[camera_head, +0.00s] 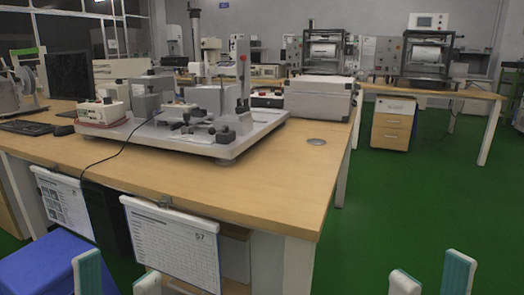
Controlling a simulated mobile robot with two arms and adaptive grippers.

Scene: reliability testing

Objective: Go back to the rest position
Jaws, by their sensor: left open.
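My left gripper (118,277) shows at the bottom left of the head view, with its two teal and white fingers apart and nothing between them. It is in front of the near side of the wooden workbench (255,190), below the level of the top. My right gripper (431,276) shows at the bottom right over the green floor, its two fingers also apart and nothing seen between them. Both grippers are cut off by the lower edge of the picture, and neither touches anything that I can see.
A grey test rig (190,130) stands on the bench beside a grey case (318,98). Clipboards (172,240) hang from the bench's near edge. A blue box (45,268) is at the lower left. The green floor (400,200) at right is open, with another bench behind it.

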